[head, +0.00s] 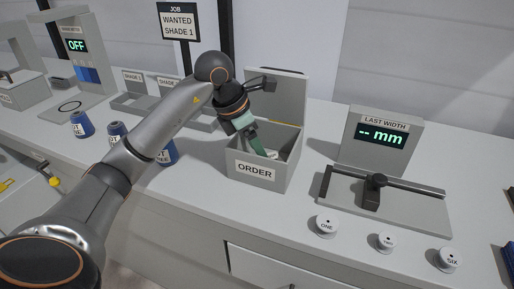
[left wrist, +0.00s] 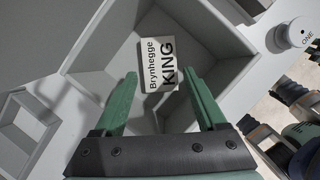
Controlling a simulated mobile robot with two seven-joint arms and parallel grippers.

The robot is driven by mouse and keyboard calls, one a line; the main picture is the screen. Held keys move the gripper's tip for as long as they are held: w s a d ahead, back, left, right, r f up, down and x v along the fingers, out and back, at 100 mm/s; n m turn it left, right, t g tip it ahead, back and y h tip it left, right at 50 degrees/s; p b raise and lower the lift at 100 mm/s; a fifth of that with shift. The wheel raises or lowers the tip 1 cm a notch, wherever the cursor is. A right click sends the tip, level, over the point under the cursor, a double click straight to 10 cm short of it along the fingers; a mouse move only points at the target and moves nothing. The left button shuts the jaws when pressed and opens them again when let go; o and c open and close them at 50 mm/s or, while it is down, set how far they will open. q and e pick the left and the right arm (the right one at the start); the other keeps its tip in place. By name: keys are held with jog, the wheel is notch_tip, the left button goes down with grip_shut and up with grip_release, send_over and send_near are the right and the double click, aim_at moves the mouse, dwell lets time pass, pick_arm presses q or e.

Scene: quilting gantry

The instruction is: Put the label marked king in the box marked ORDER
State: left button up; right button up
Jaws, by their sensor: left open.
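The label marked KING (left wrist: 157,58), white with the words Brynhegge KING, is inside the open grey box marked ORDER (head: 257,173). In the left wrist view it shows just past and between my fingertips, apart from the finger on at least one side. A small white part of the label (head: 272,154) shows in the head view behind the box's front wall. My left gripper (head: 262,149) reaches down into the box with its green fingers spread; it also shows in the left wrist view (left wrist: 163,76). My right gripper is not in view.
The box's raised lid (head: 290,95) stands behind it. A width gauge (head: 385,145) stands to the right, with white round weights marked ONE (head: 325,226) and SIX (head: 450,259) in front. Blue spools (head: 82,124) and grey shade trays (head: 133,98) are at left.

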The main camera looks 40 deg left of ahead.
pick_arm(q)
jog(key=p+v, duration=0.1)
jog(key=v, duration=1.1)
jog(key=shift+r, duration=0.25)
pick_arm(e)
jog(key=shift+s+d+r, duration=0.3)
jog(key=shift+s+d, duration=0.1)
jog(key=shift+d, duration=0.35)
pick_arm(q)
jog(key=shift+r+p, duration=0.1)
jog(key=shift+p, duration=0.2)
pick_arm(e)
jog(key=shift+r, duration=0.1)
